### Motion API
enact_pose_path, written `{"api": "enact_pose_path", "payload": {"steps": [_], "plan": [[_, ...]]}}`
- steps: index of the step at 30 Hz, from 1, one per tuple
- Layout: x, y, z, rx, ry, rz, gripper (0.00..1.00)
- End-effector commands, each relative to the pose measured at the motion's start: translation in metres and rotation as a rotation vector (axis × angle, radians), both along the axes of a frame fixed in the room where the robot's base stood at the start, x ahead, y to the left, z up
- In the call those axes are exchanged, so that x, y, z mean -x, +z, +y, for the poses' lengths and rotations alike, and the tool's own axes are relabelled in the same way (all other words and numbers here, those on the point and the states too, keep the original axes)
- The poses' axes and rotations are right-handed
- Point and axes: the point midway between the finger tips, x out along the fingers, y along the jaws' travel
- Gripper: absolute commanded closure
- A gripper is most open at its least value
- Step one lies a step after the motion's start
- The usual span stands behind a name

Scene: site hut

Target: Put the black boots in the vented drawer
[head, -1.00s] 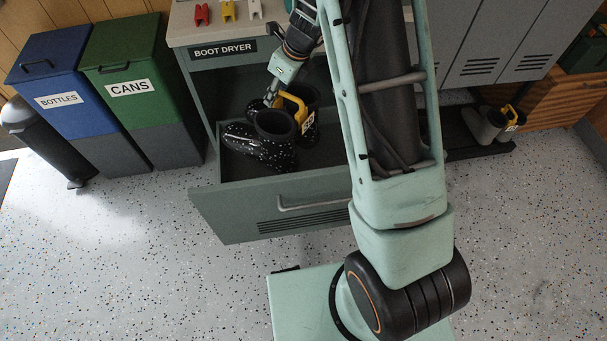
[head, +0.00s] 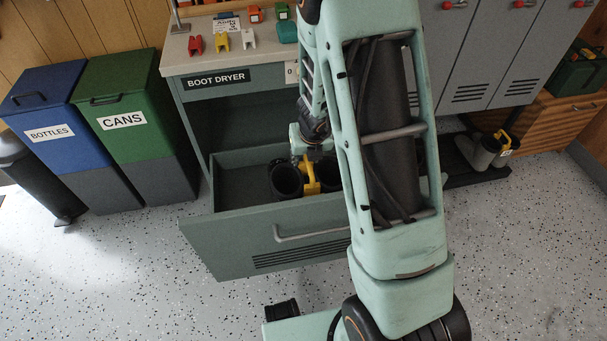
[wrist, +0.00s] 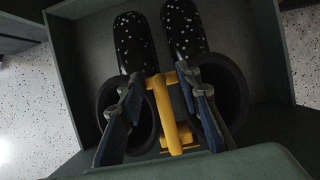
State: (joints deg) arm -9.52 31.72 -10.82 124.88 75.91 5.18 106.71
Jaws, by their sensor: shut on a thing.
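The black boots (head: 286,181) are a white-speckled pair joined by a yellow clip (head: 311,176). They stand side by side, openings up, inside the pulled-out drawer with a slotted front (head: 215,246). In the wrist view the boots (wrist: 134,45) have their toes toward the top of the picture, within the drawer walls (wrist: 82,90). My gripper (wrist: 163,88) is shut on the yellow clip between the two boot shafts. In the head view my gripper (head: 310,150) is above the clip, and my arm hides part of the right boot. Whether the soles touch the drawer floor cannot be told.
The drawer belongs to a cabinet labelled BOOT DRYER (head: 217,82), with small coloured clips on top. Blue (head: 50,131) and green (head: 125,122) bins stand at left. Grey boots with a yellow clip (head: 485,150) stand on a dark rack at right. Drawer space left of the boots is free.

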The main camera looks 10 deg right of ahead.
Motion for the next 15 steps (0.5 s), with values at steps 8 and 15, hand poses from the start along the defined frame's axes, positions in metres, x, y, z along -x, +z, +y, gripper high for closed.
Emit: {"api": "enact_pose_path", "payload": {"steps": [8,15], "plan": [[-0.002,-0.038,0.0,-0.001,0.001,-0.003,1.0],[-0.002,-0.055,0.0,0.0,0.001,-0.004,1.0]]}}
